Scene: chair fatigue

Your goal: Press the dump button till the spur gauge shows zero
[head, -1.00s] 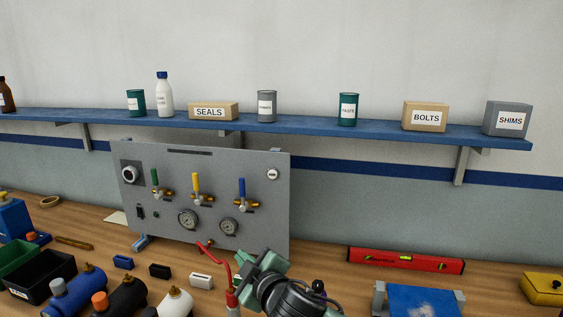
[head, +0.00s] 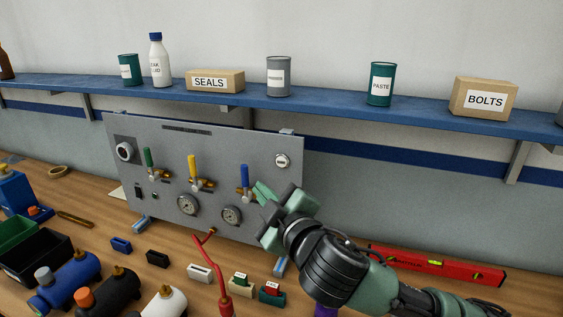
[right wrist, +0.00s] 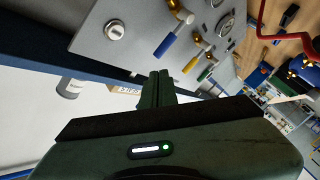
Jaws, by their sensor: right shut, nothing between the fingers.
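The grey panel (head: 235,150) stands upright at the back of the bench. A round pale button (head: 282,160) with a small unreadable label is at its upper right; it also shows in the right wrist view (right wrist: 115,31). Two round gauges, the left gauge (head: 188,205) and the right gauge (head: 232,215), sit low on the panel; their readings and names are too small to tell. My right gripper (head: 263,191) is shut and empty, in front of the panel's right side, below the button and near the blue lever. It appears apart from the button. My left gripper is not in view.
Green (head: 148,158), yellow (head: 193,168) and blue (head: 245,177) levers line the panel. A red hose (head: 213,262) rises from the bench to the panel. Small tanks (head: 75,278) and bins crowd the left; a red level (head: 437,264) lies right. A blue shelf (head: 330,106) runs above.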

